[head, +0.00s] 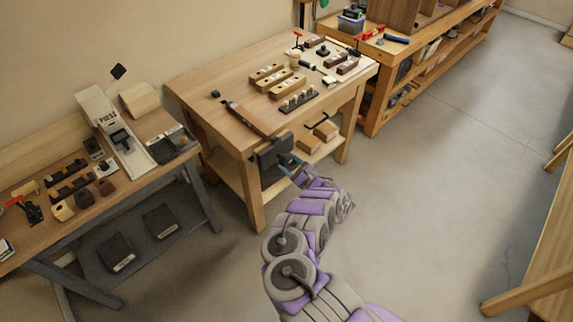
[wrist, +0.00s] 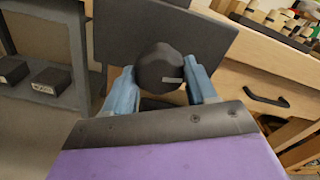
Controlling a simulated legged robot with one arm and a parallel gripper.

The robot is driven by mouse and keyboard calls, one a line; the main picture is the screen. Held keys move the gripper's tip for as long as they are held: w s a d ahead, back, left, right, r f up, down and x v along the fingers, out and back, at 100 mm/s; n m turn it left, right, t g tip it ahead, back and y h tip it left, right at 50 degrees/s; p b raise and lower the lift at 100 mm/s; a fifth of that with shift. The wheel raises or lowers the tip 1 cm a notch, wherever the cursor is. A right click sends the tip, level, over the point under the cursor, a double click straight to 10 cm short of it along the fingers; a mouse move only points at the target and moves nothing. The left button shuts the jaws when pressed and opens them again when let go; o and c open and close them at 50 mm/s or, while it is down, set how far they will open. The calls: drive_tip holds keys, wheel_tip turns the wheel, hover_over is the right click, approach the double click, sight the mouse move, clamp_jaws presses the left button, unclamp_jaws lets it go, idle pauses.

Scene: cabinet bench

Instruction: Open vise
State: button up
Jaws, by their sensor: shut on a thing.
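The vise (head: 270,158) is a dark grey block on the front left edge of the wooden workbench. Its dark grey jaw plate (wrist: 150,30) fills the upper middle of the wrist view. In front of the plate is a round black knob (wrist: 160,70), with a small light mark on its right side. My gripper (wrist: 163,85) has blue fingers on both sides of the knob and is shut on it. In the head view my gripper (head: 289,163) reaches the front of the vise; the knob is hard to make out there. The gap between the vise jaws is hidden.
The wooden workbench (head: 190,85) carries blocks and small tools. A drawer handle (wrist: 266,98) is to the right of my gripper. A second bench with a press (head: 105,115) stands at the left, and shelves (head: 400,75) at the back right.

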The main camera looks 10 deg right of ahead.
drive_tip(key=shift+n+b, duration=0.3)
drive_tip(key=shift+b, duration=0.5)
drive_tip(key=shift+r, duration=0.1)
drive_tip(key=o, duration=0.7)
drive_tip(key=shift+o, duration=1)
